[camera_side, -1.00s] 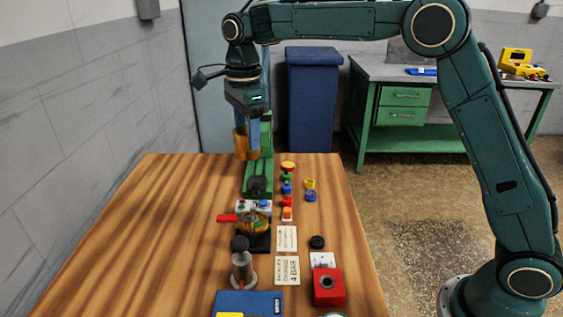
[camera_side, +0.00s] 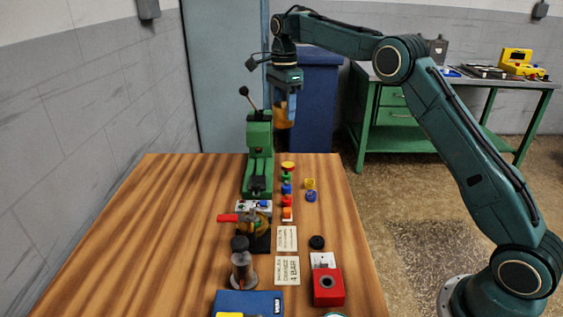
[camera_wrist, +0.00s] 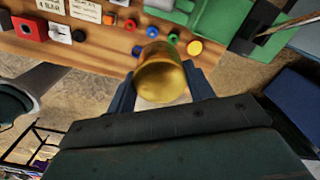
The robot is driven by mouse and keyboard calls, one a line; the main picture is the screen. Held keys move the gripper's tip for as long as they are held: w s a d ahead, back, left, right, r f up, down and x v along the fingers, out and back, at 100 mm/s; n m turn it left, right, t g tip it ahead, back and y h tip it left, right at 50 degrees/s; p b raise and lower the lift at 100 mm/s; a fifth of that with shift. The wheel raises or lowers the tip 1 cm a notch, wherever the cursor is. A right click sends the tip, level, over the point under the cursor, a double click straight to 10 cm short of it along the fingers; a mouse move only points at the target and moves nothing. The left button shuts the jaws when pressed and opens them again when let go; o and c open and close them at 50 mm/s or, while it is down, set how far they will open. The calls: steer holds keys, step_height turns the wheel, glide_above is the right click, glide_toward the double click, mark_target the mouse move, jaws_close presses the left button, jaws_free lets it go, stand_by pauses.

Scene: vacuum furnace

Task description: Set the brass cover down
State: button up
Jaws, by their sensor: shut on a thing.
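The brass cover (camera_wrist: 160,78) is a rounded gold-coloured piece held between the two blue fingers of my gripper (camera_wrist: 160,88) in the wrist view. In the side view the cover (camera_side: 283,117) hangs below my gripper (camera_side: 291,105), above the far end of the table and to the right of the green press. My gripper is shut on the cover. The cover is apart from the table top, and its lower edge is partly hard to make out against the blue cabinet.
The green lever press (camera_side: 259,150) stands at the table's far end. A row of small coloured parts (camera_side: 287,188) runs along the table (camera_side: 165,215). A valve fixture (camera_side: 254,230), cards and a red block (camera_side: 328,286) stand nearer. The table's left side is clear.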

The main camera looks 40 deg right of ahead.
steer(key=d+f, duration=0.1)
steer(key=d, duration=1.1)
steer(key=shift+f, duration=0.25)
steer(key=shift+d+f, duration=0.1)
step_height(320, 180, down, 14)
steer(key=shift+f, duration=0.15)
steer(key=shift+f, duration=2.75)
steer(key=shift+f, duration=0.2)
steer(key=o, duration=1.1)
steer(key=shift+r, duration=0.1)
